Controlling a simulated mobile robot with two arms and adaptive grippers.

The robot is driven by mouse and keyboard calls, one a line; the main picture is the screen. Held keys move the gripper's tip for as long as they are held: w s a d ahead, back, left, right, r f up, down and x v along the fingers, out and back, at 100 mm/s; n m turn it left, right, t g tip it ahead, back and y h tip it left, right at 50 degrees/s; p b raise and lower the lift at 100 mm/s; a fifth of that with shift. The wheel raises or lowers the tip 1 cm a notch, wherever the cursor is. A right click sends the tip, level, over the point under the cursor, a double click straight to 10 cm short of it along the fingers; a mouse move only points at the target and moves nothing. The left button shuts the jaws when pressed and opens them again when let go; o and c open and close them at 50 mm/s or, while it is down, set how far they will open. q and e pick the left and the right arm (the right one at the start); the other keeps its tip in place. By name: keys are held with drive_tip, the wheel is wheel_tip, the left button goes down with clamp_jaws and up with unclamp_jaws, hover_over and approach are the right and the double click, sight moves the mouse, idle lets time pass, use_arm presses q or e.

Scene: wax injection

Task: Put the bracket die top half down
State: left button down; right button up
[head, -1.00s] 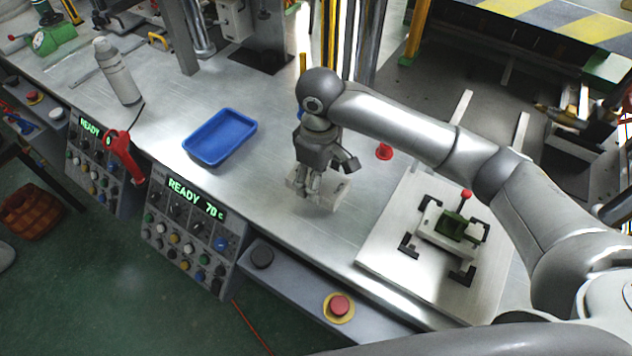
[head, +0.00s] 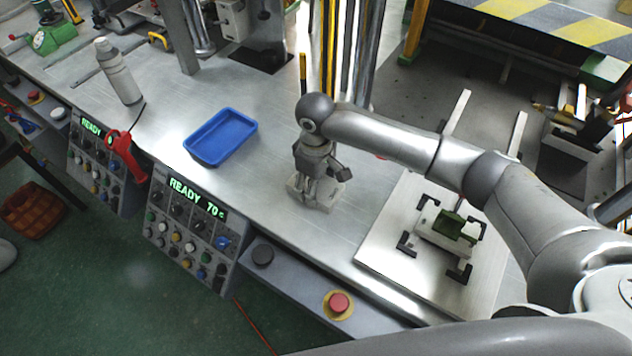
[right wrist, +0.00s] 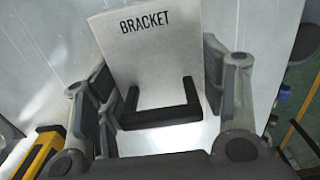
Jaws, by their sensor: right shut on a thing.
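The bracket die top half (head: 326,203) is a pale grey block at the middle of the metal bench in the head view. My right gripper (head: 314,192) points down with its fingers around the block. My left gripper is not in view.
A blue tray (head: 221,137) lies left of the gripper. A plate (head: 388,262) at the right bears black corner clamps and a die part with a green piece (head: 452,227). Control panels (head: 188,232) line the front edge. Bare bench lies between tray and block.

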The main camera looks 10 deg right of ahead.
drive_tip(key=o, duration=1.6)
drive_tip(key=shift+c, duration=0.2)
wheel_tip(320, 180, up, 12)
drive_tip(key=shift+r+b, duration=0.1)
drive_tip(key=shift+b, duration=0.8)
